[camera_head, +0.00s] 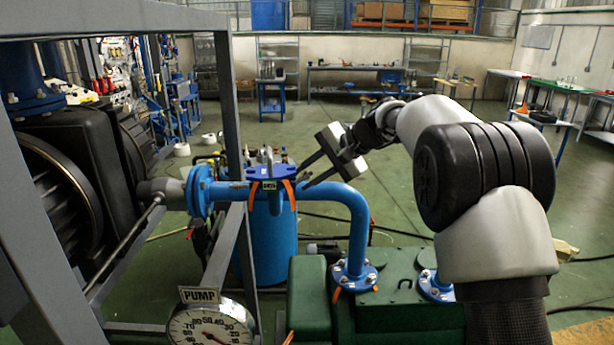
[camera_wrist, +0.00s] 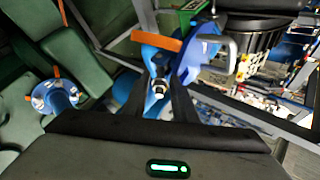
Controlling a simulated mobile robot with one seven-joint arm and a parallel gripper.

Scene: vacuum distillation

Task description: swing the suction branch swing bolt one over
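The suction branch is a blue pipe (camera_head: 345,197) with a blue lid-like flange (camera_head: 268,171) at a fitting left of my gripper. Metal bolts stand on and beside this flange; which one is swing bolt one I cannot tell. My gripper (camera_head: 304,172) points left at the flange's right side, its two dark fingers spread apart. In the wrist view, a shiny bolt end (camera_wrist: 159,87) shows in the gap between the fingers (camera_wrist: 160,100), with the blue flange (camera_wrist: 205,55) just beyond. The fingers appear not closed on it; contact cannot be told.
A grey frame (camera_head: 226,120) and black machine (camera_head: 85,170) stand at left. A pressure gauge (camera_head: 212,325) is at the bottom. The green pump body (camera_head: 400,285) lies below my arm. Orange strips (camera_head: 290,194) hang at the flange. Open floor lies behind.

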